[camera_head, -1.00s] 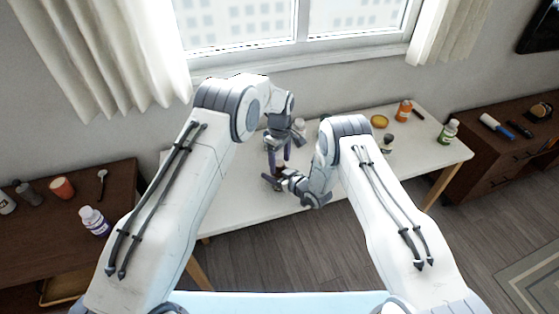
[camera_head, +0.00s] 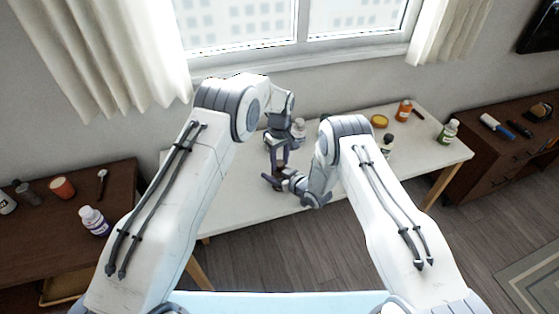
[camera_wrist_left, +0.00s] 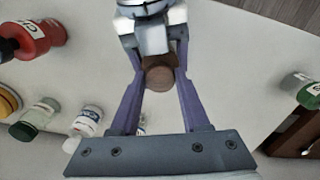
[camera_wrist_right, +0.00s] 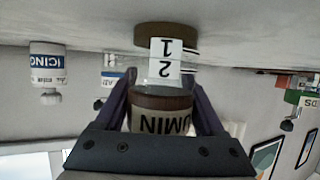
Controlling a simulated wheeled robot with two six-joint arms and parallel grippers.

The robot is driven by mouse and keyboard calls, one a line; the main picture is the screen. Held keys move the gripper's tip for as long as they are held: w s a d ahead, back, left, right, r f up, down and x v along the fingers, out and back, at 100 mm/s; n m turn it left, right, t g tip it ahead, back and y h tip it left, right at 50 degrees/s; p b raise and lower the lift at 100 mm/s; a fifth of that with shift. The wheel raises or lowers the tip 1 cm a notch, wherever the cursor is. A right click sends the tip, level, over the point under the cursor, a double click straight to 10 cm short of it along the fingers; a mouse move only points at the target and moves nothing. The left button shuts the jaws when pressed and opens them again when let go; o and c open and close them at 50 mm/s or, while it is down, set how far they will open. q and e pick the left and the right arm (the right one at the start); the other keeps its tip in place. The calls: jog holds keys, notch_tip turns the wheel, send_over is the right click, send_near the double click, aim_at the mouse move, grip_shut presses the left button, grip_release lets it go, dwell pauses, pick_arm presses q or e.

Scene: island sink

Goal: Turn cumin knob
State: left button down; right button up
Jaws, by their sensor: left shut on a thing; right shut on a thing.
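The cumin container, in the right wrist view, has a brown band (camera_wrist_right: 160,101) above the inverted letters "UMIN", a white plate with the numbers 1 and 2, and a wide brown end (camera_wrist_right: 165,36) toward the table. My right gripper (camera_wrist_right: 160,82) is shut on its body from the side. My left gripper (camera_wrist_left: 160,68) reaches down from above and is shut on the round brown knob (camera_wrist_left: 158,77) at its top. In the head view, my left gripper (camera_head: 279,162) stands over my right gripper (camera_head: 276,180), and they hide most of the container.
A white icing jar (camera_wrist_right: 46,65) stands nearby. Brown cabinets flank the table; a window is behind.

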aim_at(279, 163)
pick_arm(q)
jog(key=m, duration=0.5)
jog(key=shift+m, duration=0.4)
jog(key=shift+m, duration=0.3)
jog(key=shift+c, duration=1.8)
grip_release()
notch_tip(279, 163, up, 12)
